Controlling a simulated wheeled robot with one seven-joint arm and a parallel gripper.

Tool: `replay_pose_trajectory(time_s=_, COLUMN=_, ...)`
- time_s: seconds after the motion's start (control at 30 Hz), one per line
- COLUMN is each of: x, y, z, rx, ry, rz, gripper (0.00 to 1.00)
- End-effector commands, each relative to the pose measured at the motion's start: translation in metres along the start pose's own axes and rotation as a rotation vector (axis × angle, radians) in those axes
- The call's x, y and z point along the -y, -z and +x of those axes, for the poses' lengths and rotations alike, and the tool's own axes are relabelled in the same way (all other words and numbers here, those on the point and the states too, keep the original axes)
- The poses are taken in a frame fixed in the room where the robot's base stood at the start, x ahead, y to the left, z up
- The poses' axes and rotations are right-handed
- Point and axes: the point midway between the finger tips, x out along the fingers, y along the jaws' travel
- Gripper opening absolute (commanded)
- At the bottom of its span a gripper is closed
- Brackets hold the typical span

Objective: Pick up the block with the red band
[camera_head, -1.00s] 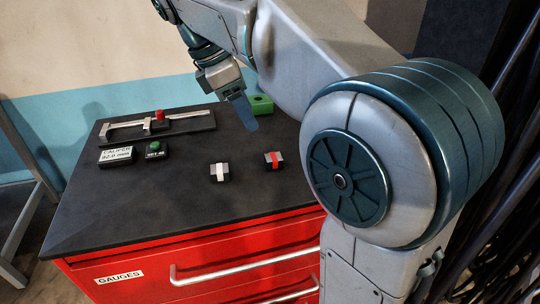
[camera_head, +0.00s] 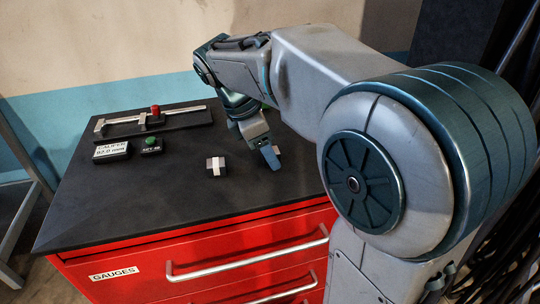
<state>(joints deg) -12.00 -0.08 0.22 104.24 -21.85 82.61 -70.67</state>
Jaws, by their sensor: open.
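The block with the red band is mostly hidden behind my gripper (camera_head: 269,156); only a small grey corner of the block (camera_head: 278,149) shows beside the blue finger. Its red band cannot be seen now. My gripper is open and points down at the block's place on the dark cabinet top (camera_head: 130,205). I cannot tell whether the block is between the fingers or just behind them. A similar dark block with a white band (camera_head: 216,166) lies to the left, apart from the gripper.
A caliper on a dark base (camera_head: 158,124) with a red knob lies at the back left. In front of it are a display box (camera_head: 111,152) and a box with a green button (camera_head: 152,146). The cabinet's red drawers (camera_head: 200,265) face front. The front left top is clear.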

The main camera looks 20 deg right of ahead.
Motion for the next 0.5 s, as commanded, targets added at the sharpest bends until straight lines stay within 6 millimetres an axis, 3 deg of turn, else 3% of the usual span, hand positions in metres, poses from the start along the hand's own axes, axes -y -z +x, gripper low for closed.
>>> replay_pose_trajectory(time_s=0.17, x=-0.0001, y=-0.0002, z=0.0, rx=0.0, ry=0.0, rz=0.001, gripper=0.55)
replay_pose_trajectory(time_s=0.37, x=0.0, y=-0.0002, z=-0.0001, rx=0.0, ry=0.0, rz=0.001, gripper=0.04)
replay_pose_trajectory(time_s=0.4, x=0.0, y=-0.0002, z=-0.0001, rx=0.0, ry=0.0, rz=0.001, gripper=0.0)
replay_pose_trajectory(time_s=0.5, x=-0.0001, y=-0.0003, z=-0.0005, rx=0.0, ry=-0.001, rz=0.001, gripper=0.0)
